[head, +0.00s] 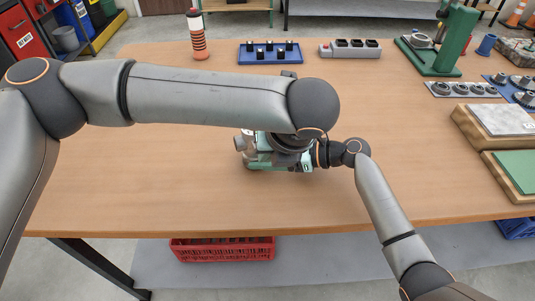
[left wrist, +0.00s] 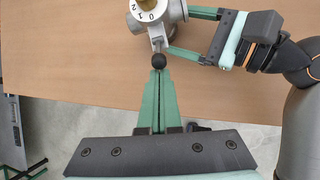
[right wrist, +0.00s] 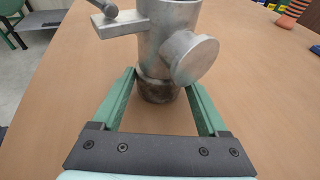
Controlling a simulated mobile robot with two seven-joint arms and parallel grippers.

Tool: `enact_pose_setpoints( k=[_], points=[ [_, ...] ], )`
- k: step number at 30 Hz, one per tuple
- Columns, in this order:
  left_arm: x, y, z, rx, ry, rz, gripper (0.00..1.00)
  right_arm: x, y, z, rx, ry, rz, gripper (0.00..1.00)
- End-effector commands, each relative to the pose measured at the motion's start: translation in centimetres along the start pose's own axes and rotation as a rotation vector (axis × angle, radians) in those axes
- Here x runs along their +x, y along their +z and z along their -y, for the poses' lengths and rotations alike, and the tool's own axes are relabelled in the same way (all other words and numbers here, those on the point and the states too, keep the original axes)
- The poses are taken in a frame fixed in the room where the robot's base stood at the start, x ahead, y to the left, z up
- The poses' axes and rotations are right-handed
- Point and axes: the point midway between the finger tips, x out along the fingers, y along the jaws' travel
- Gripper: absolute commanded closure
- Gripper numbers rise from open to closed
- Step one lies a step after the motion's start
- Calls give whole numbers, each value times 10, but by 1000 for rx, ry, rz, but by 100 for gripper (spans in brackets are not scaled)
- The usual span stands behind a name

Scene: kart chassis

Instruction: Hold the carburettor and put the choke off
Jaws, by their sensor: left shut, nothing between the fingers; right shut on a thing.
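The grey metal carburettor (right wrist: 170,35) stands upright on the table, and part of it shows in the head view (head: 241,143). My right gripper (right wrist: 160,78) is shut on it, with a green finger on each side of its lower neck. In the left wrist view a white dial (left wrist: 148,10) marked with numbers shows on the carburettor, and a lever with a black ball knob (left wrist: 158,60) sticks out below it. My left gripper (left wrist: 158,74) is shut and empty, its fingertips right at the knob. In the head view my left arm hides much of the carburettor.
A blue tray with black parts (head: 268,53), a grey block with black tops (head: 350,49) and an orange-striped bottle (head: 197,35) stand at the back. A green press (head: 440,45) and wooden-framed boards (head: 500,122) are at the right. The left and front table is clear.

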Motion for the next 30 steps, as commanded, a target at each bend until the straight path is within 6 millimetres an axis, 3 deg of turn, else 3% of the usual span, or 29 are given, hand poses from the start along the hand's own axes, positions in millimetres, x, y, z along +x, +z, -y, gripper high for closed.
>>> enact_pose_setpoints(
  k=[19, 30],
  points=[
    [-4, 8, -2, 7, -27, -122, 100, 0, 0, 0, -1, -1, -1, 55],
    [-9, 24, -6, 16, -51, -220, 100, 0, 0, 0, -1, -1, 0, 55]
  ],
)
